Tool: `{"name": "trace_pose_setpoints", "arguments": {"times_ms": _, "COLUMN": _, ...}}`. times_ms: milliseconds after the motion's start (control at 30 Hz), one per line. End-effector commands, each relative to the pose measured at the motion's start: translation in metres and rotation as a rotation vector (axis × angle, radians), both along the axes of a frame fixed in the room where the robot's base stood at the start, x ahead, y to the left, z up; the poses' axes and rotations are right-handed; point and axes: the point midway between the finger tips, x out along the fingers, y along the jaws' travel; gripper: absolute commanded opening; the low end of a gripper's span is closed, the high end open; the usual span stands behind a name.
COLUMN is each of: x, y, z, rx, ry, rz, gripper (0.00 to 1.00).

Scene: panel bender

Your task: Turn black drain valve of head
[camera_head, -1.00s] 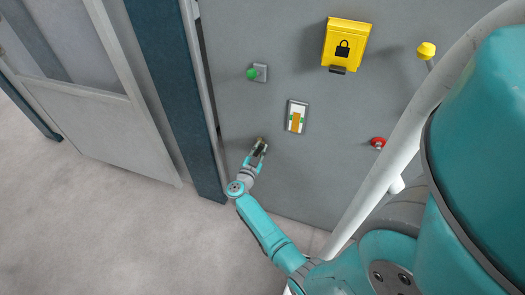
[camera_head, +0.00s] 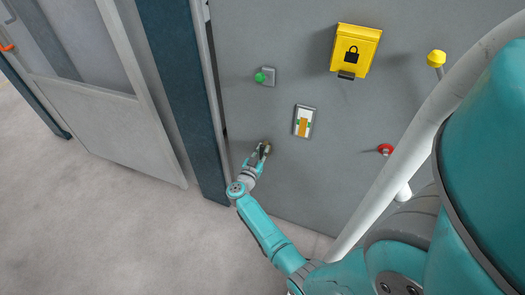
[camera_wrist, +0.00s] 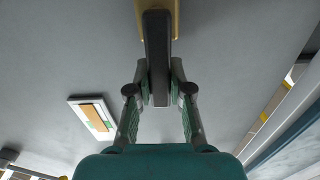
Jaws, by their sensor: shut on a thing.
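The black drain valve handle (camera_wrist: 157,55) is a long dark lever on a brass-coloured body (camera_wrist: 172,8) at the top of the wrist view. My gripper (camera_wrist: 158,88) has its two fingers on either side of the lever's lower end and is shut on it. In the head view my gripper (camera_head: 260,152) is at the grey panel, low and left of the orange-and-white switch. There the valve is small and mostly hidden by my gripper.
The grey panel (camera_head: 290,190) carries a green button (camera_head: 261,76), a yellow lock box (camera_head: 356,48), an orange-and-white switch (camera_head: 304,122), a red knob (camera_head: 385,149) and a yellow knob (camera_head: 436,58). A dark blue post (camera_head: 185,90) and grey door (camera_head: 120,130) stand left. The floor is clear.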

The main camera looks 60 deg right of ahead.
Motion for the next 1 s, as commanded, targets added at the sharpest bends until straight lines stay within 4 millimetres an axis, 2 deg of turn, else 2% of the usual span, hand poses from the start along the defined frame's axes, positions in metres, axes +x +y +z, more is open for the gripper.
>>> {"name": "trace_pose_setpoints", "arguments": {"times_ms": 133, "x": 0.000, "y": 0.000, "z": -0.001, "rx": 0.002, "ry": 0.000, "rz": 0.001, "gripper": 0.00}}
{"name": "trace_pose_setpoints", "arguments": {"times_ms": 167, "x": 0.000, "y": 0.000, "z": -0.001, "rx": 0.002, "ry": 0.000, "rz": 0.001, "gripper": 0.24}}
{"name": "trace_pose_setpoints", "arguments": {"times_ms": 233, "x": 0.000, "y": 0.000, "z": -0.001, "rx": 0.002, "ry": 0.000, "rz": 0.001, "gripper": 0.42}}
{"name": "trace_pose_setpoints", "arguments": {"times_ms": 267, "x": 0.000, "y": 0.000, "z": -0.001, "rx": 0.002, "ry": 0.000, "rz": 0.001, "gripper": 0.46}}
{"name": "trace_pose_setpoints", "arguments": {"times_ms": 533, "x": 0.000, "y": 0.000, "z": -0.001, "rx": 0.001, "ry": -0.001, "rz": 0.000, "gripper": 0.46}}
{"name": "trace_pose_setpoints", "arguments": {"times_ms": 667, "x": 0.000, "y": 0.007, "z": -0.001, "rx": 0.001, "ry": -0.001, "rz": 0.001, "gripper": 0.46}}
{"name": "trace_pose_setpoints", "arguments": {"times_ms": 767, "x": -0.001, "y": 0.019, "z": -0.001, "rx": 0.001, "ry": -0.001, "rz": 0.003, "gripper": 0.46}}
{"name": "trace_pose_setpoints", "arguments": {"times_ms": 1000, "x": -0.004, "y": 0.067, "z": -0.001, "rx": 0.001, "ry": -0.001, "rz": 0.005, "gripper": 0.46}}
